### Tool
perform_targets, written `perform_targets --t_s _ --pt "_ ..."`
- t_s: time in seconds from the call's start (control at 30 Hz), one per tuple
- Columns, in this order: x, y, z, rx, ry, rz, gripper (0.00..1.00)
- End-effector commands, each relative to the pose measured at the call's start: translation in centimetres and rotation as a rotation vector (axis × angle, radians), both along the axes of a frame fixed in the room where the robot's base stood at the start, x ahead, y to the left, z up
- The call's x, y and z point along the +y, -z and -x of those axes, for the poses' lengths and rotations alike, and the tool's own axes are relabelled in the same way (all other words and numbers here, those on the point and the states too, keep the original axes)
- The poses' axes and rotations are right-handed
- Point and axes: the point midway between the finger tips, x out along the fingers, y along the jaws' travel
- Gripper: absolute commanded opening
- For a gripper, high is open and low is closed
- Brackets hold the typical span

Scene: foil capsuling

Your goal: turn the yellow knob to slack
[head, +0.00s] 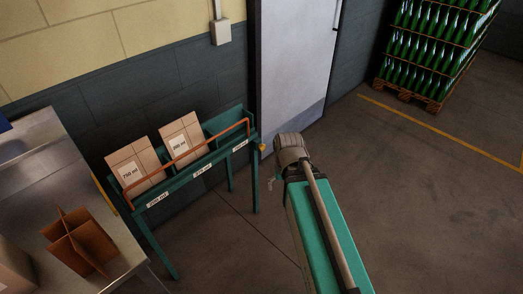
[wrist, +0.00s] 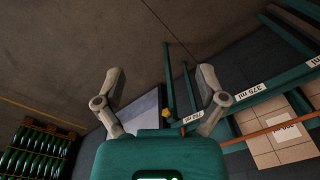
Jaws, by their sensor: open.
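The yellow knob (head: 262,148) is small and sits at the right end of the green rack (head: 190,168), near the end of the orange bar (head: 186,157). In the wrist view the yellow knob (wrist: 167,114) shows between my fingers, beyond them, partly against the pale door. My gripper (wrist: 160,73) is open, with two grey fingers spread wide and nothing between them. It is apart from the knob. In the head view my arm mostly hides the gripper, which is just right of the rack's end. The knob's turned position is too small to read.
Cardboard boxes (head: 128,166) lean in the rack, whose right compartment looks empty. A metal table (head: 40,190) with a cardboard divider (head: 80,240) stands at left. A pale door (head: 295,60) is behind. Pallets of green bottles (head: 436,45) stand far right. The right floor is clear.

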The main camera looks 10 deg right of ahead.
Motion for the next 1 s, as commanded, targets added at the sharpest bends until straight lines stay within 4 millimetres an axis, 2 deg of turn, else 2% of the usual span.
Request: perform_targets --t_s 0.03,0.27,0.5,1.0 --pt "-0.2 1.1 -0.5 -0.006 0.027 -0.018 0.91" --pt "0.7 4.7 -3.4 -0.044 0.201 -0.145 0.91" --pt "1.9 8.5 -7.2 -0.07 0.441 -0.329 0.91" --pt "2.7 14.6 -15.3 -0.019 0.949 -0.741 0.91"
